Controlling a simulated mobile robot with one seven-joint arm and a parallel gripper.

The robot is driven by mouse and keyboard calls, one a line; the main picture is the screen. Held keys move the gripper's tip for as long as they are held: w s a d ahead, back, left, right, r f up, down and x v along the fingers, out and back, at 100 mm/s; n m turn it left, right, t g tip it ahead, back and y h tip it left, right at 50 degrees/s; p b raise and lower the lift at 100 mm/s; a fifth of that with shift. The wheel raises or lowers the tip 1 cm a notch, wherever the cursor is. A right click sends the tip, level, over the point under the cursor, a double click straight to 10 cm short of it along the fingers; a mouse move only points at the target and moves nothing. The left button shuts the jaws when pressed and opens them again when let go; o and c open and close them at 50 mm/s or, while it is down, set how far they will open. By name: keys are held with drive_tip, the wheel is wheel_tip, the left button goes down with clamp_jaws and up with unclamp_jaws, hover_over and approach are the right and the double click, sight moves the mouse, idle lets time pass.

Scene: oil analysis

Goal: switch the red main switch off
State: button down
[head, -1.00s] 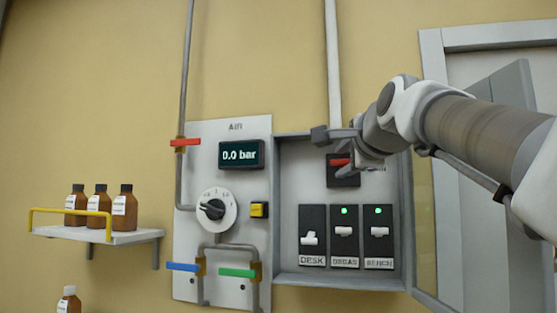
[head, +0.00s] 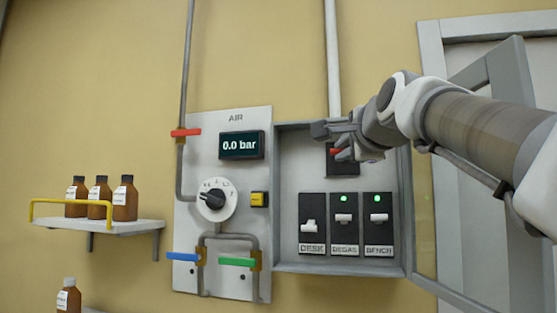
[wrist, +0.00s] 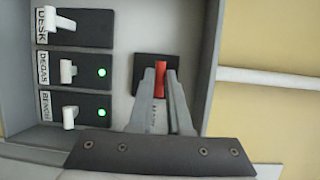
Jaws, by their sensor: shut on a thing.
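The red main switch (head: 335,152) is on a dark plate in the upper part of the open grey switch box, partly hidden behind my gripper in the head view. In the wrist view the red lever (wrist: 160,80) stands between my two fingers. My gripper (wrist: 161,88) is shut on the red lever, its fingertips close to the dark plate (wrist: 156,61). In the head view my gripper (head: 338,140) reaches in from the right at the top of the box. The lever's full angle is hard to tell.
Below are three switches: DESK (head: 309,226), DEGAS (head: 344,219) and BENCH (head: 378,217); the last two show green lights. The box door (head: 505,180) is open at right. The air panel (head: 240,120) reads 0.0 bar. A bottle shelf (head: 120,229) is at left.

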drive_tip(key=shift+f+n+t+y+b, duration=0.15)
drive_tip(key=shift+f+n+t+b, duration=0.7)
drive_tip(key=shift+b, duration=2.55)
drive_tip(key=shift+f+n+t+y+b, duration=0.2)
drive_tip(key=shift+f+t+b, duration=0.75)
drive_tip(key=shift+b, duration=2.45)
drive_tip(key=b, duration=0.1)
drive_tip(key=t+b, duration=0.1)
drive_tip(key=b, duration=0.1)
drive_tip(key=shift+d+r+n+t+y+b, duration=0.1)
drive_tip(key=shift+r+n+t+y+b, duration=0.05)
drive_tip(key=shift+n+t+y+b, duration=0.15)
drive_tip(key=shift+n+b, duration=0.25)
drive_tip(key=shift+b, duration=0.55)
drive_tip(key=shift+w+r+t+y+b, duration=0.15)
drive_tip(key=shift+t+y+b, duration=0.1)
drive_tip(key=shift+t+b, duration=0.35)
drive_tip(key=c, duration=0.9)
unclamp_jaws()
drive_tip(key=shift+o, duration=0.2)
